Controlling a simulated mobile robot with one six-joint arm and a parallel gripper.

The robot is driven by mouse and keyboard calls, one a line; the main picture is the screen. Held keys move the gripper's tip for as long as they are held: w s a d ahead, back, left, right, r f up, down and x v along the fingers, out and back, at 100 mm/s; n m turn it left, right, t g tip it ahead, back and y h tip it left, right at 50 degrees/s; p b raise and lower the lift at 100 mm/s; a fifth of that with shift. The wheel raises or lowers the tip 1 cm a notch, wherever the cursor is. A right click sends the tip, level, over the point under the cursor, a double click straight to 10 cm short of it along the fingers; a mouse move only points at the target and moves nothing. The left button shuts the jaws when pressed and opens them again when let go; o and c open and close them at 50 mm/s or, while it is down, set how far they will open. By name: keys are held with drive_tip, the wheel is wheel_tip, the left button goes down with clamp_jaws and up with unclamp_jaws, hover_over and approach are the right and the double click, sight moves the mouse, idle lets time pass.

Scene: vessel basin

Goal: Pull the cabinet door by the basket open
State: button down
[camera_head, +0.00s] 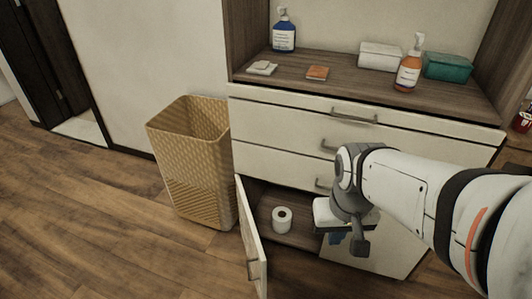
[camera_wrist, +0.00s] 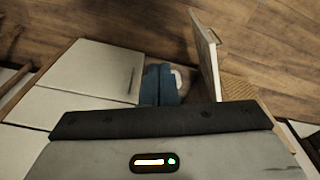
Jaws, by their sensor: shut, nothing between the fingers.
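The cabinet door by the basket (camera_head: 253,240) stands swung outward at the lower left of the cabinet. Its bar handle (camera_head: 252,271) is on the outer face near the free edge. The door also shows edge-on in the wrist view (camera_wrist: 206,55). The wicker basket (camera_head: 192,165) stands on the floor left of the cabinet. My gripper (camera_head: 336,238) is in front of the cabinet, right of the open door and apart from it. Its blue fingers (camera_wrist: 160,84) are shut with nothing between them. My forearm hides part of the drawers and right door.
A white paper roll (camera_head: 282,219) stands inside the open compartment. The right lower door (camera_head: 372,257) is shut. Drawers (camera_head: 280,125) above are shut. Bottles, boxes and small items sit on the countertop (camera_head: 340,90). Wooden floor (camera_head: 110,220) is clear at the left front.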

drive_tip(key=shift+w+d, duration=0.1)
drive_tip(key=shift+d, duration=0.1)
drive_tip(key=w+a+f+m+g+y+b, duration=0.15)
drive_tip(key=w+f+m+y, duration=0.25)
drive_tip(key=w+f+m, duration=0.55)
drive_tip(key=w+f+m+g+y, duration=0.2)
drive_tip(key=w+f+m+y, duration=0.4)
drive_tip(key=f, duration=0.6)
drive_tip(key=s+a+f+h+b, duration=0.1)
drive_tip(key=a+f+b, duration=0.3)
drive_tip(key=a, duration=0.6)
drive_tip(key=shift+s+f, duration=0.55)
drive_tip(key=shift+f, duration=0.85)
drive_tip(key=shift+a+n+b, duration=0.15)
drive_tip(key=shift+n+b, duration=0.1)
drive_tip(key=shift+b, duration=0.05)
